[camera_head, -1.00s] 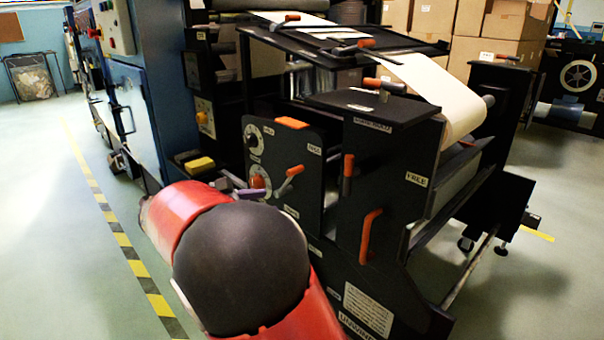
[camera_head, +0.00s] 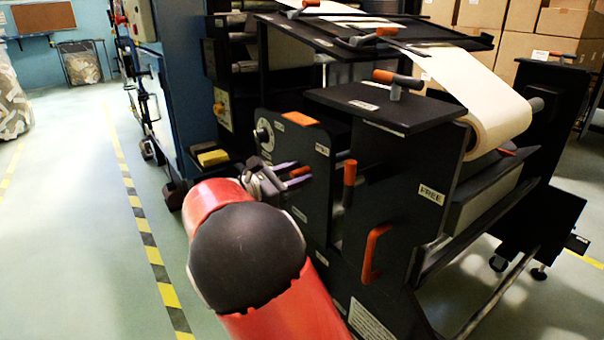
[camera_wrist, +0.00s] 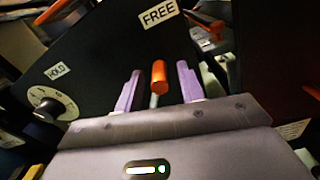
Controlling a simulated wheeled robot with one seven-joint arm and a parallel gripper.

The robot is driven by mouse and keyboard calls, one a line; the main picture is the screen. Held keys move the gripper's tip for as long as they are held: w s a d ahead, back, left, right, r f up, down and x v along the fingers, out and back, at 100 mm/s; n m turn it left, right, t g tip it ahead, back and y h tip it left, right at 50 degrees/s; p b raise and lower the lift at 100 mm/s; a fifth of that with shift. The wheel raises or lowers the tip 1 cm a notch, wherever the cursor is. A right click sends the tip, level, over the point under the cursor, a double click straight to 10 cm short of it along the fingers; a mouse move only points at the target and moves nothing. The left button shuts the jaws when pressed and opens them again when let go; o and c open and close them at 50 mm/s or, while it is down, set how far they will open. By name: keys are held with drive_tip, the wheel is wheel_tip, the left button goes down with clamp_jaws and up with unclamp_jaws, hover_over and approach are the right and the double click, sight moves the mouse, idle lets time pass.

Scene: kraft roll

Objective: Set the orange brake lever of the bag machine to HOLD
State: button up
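The brake lever, with an orange grip (camera_wrist: 159,76) on a pale metal stem, stands in front of a black panel (camera_wrist: 95,50) in the wrist view. The grip's end points toward the FREE label (camera_wrist: 158,13); the HOLD label (camera_wrist: 58,71) is to its left. My gripper (camera_wrist: 159,68) is open, one purple finger on each side of the grip, with gaps visible on both sides. In the head view my gripper (camera_head: 290,174) is at the machine's side panel, with the orange grip (camera_head: 300,171) between its fingers. The lever's pivot is hidden.
A round dial with a knob (camera_wrist: 46,105) is left of the lever. In the head view, an upright orange-topped lever (camera_head: 349,175) and an orange handle (camera_head: 374,252) are to its right. Another FREE label (camera_head: 432,194) sits farther right. The floor at left is clear.

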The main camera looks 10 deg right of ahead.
drive_tip(key=shift+x, duration=0.9)
clamp_jaws()
